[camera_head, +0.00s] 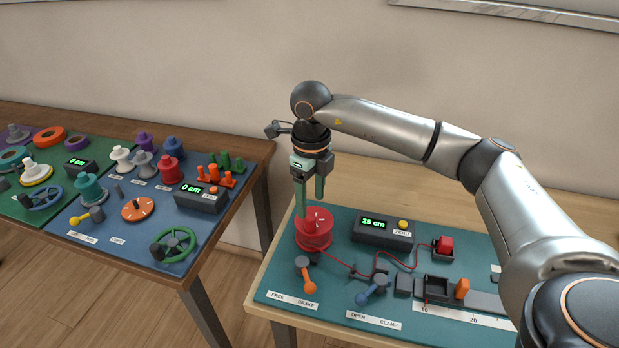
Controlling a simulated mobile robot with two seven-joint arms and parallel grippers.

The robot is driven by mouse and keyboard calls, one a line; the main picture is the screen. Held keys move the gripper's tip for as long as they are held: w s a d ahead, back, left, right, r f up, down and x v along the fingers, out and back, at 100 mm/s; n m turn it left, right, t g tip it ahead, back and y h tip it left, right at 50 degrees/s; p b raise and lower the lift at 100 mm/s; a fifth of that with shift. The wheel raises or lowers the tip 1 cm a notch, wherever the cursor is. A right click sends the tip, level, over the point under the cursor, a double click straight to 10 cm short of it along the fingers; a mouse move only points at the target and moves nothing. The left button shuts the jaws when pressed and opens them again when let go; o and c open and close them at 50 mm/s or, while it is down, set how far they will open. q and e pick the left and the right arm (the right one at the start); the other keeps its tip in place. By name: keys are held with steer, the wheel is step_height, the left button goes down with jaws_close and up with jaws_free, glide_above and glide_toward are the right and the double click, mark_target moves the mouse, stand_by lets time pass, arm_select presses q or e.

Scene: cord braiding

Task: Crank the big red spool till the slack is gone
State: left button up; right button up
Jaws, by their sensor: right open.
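The big red spool (316,236) stands upright near the left end of the teal board on the right table. My right gripper (309,203) points down at the spool's top with its green fingers apart. Whether a finger touches the spool or a crank on it I cannot tell. The black counter box (382,230) reads 25 cm. My left gripper is not in view.
An orange lever (306,276) sits by the FREE/BRAKE label and a blue lever (372,288) by OPEN/CLAMP. A slider with an orange knob (462,288) lies along a ruler at right. The left table (150,282) holds other spools and counters, with a gap between tables.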

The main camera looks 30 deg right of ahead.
mark_target(310, 216)
step_height(310, 216, down, 6)
steer(key=shift+f, duration=0.25)
jaws_close()
stand_by(1.1)
